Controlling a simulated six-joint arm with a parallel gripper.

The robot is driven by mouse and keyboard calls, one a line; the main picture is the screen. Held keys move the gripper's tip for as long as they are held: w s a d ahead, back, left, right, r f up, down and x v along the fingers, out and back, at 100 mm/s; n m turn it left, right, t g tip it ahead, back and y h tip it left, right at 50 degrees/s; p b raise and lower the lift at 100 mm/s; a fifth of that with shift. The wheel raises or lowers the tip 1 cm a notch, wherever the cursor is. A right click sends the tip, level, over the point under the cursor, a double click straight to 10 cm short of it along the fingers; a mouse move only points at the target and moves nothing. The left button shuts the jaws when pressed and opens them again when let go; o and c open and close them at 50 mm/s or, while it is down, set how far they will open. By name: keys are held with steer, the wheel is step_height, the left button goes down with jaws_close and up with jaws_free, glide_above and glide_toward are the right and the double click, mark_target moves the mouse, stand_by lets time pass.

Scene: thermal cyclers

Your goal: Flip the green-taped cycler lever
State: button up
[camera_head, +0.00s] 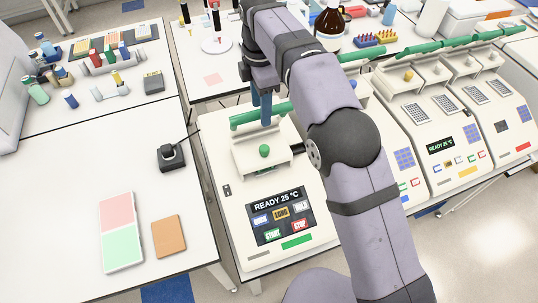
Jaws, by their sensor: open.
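The nearest thermal cycler (237,205) is white, with a "READY 25 °C" screen and a green strip (297,241) on its front edge. Its lever (240,120) is a green bar across the back of the lid (262,155), which carries a green knob. My gripper (264,108) points down with blue fingers at the middle of this bar. The fingers overlap the bar in view; I cannot tell whether they touch it. My gripper is open. My arm hides part of the area to the right of this cycler.
More cyclers with green bars stand in a row to the right, including one with a red strip (522,148). A black corded device (171,156), a pink-green pad (120,230) and an orange block (168,236) lie on the left table. A brown bottle (330,22) stands behind.

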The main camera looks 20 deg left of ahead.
steer(key=shift+r, duration=2.15)
steer(key=shift+s+r, duration=0.1)
steer(key=shift+r, duration=0.45)
